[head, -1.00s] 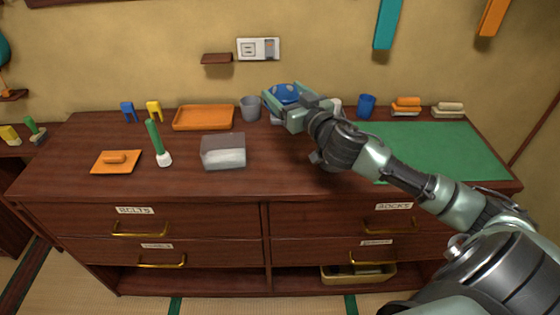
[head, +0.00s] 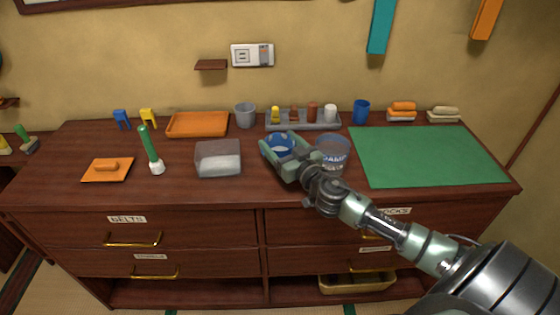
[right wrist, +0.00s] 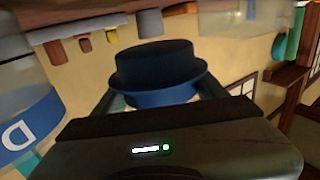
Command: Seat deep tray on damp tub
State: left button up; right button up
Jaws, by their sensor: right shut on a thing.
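The deep tray (head: 281,144) is a round blue dish. In the right wrist view the deep tray (right wrist: 158,72) shows a wide rim and a narrower body. My right gripper (head: 282,146) is shut on it and holds it just left of the damp tub. The damp tub (head: 333,152) is a clear round container with a blue label, standing on the dresser top; my gripper and wrist hide part of it. Part of the damp tub (right wrist: 25,128) also shows at the left of the right wrist view. The tray is apart from the tub. My left gripper is not in view.
A grey rack (head: 303,122) with several small containers stands behind the tub. A clear box (head: 218,160) stands left of the gripper, and a grey cup (head: 245,115) behind it. A green mat (head: 425,157) lies bare on the right.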

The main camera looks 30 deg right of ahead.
jog(key=shift+f+b, duration=0.85)
jog(key=shift+f, duration=1.85)
jog(key=shift+f, duration=0.15)
jog(key=o, duration=1.4)
jog(key=shift+c, duration=0.2)
jog(key=shift+s, duration=0.1)
